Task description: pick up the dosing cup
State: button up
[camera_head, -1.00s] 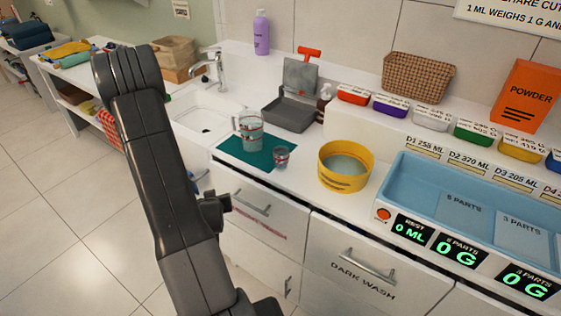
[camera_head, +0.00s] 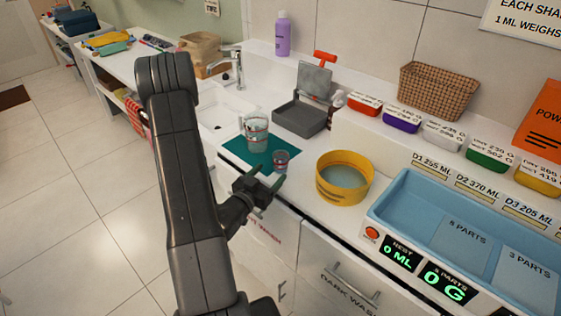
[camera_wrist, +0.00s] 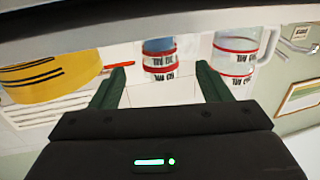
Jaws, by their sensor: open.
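The dosing cup (camera_head: 281,159) is a small clear cup with a red band. It stands upright on the front right part of a teal mat (camera_head: 233,150). In the wrist view the cup (camera_wrist: 159,62) appears ahead, between my two fingers. My gripper (camera_head: 267,177) is open and empty, just in front of the cup at the counter's front edge. Its green fingers also show in the wrist view (camera_wrist: 161,76). I cannot tell the exact gap to the cup. A larger clear measuring jug (camera_head: 256,134) stands behind and left of the cup.
A yellow round container (camera_head: 343,190) stands close to the right of the cup. A grey scale-like tray (camera_head: 299,119) is behind, and the sink (camera_head: 217,113) is left. A blue divided tray (camera_head: 420,215) fills the right. Drawers lie below the counter edge.

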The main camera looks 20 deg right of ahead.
aim_at(277, 166)
jog(key=x, duration=0.2)
jog(key=shift+w+d, duration=0.15)
jog(key=shift+d, duration=0.05)
jog(key=p+x, duration=0.2)
jog(key=x, duration=0.2)
jog(key=shift+d+r+p, duration=0.15)
jog(key=shift+d+p, duration=0.05)
jog(key=shift+p, duration=0.1)
jog(key=shift+w+d, duration=0.25)
jog(key=c, duration=1.1)
